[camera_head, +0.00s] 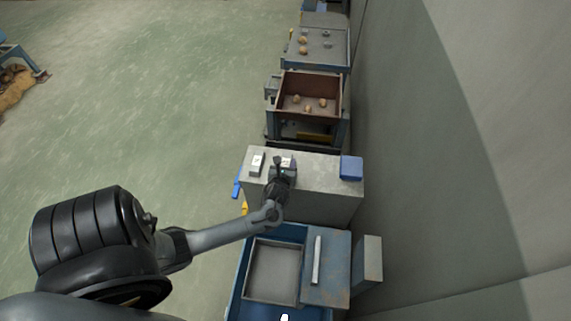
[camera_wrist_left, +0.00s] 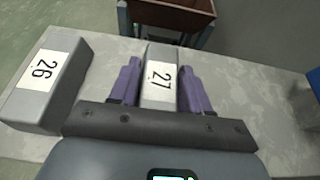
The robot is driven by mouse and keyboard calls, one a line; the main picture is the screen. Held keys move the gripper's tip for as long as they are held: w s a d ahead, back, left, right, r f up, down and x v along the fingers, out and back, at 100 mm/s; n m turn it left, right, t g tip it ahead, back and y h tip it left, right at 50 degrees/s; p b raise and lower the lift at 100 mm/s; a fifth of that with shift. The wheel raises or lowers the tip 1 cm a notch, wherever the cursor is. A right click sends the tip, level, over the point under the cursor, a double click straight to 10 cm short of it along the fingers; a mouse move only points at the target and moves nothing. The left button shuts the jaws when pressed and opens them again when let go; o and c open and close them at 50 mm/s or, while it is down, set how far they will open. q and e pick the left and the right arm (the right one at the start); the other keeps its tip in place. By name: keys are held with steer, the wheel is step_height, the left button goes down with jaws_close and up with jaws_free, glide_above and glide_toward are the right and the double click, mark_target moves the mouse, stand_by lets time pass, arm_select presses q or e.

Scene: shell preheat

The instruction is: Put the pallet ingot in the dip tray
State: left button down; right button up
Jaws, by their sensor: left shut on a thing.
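My left gripper (camera_head: 283,166) is over the grey slab-topped block (camera_head: 320,172) in the head view. In the left wrist view the gripper (camera_wrist_left: 160,72) is shut on a grey ingot labelled 27 (camera_wrist_left: 160,90), with a purple finger on each side. I cannot tell whether this ingot is lifted. A second grey ingot labelled 26 (camera_wrist_left: 45,82) lies to its left, apart from the gripper; it also shows in the head view (camera_head: 257,164). A shallow grey tray (camera_head: 275,272) in a blue frame, possibly the dip tray, stands nearer me. My right gripper is not in view.
A blue box (camera_head: 351,167) sits at the block's right end. A light bar (camera_head: 317,260) lies on the blue-grey surface beside the tray. Beyond the block stand a brown bin (camera_head: 311,87) with several round lumps and another table (camera_head: 330,50). A wall (camera_head: 430,130) runs along the right.

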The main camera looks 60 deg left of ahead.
arm_select(q)
steer(key=c, duration=0.5)
jaws_free()
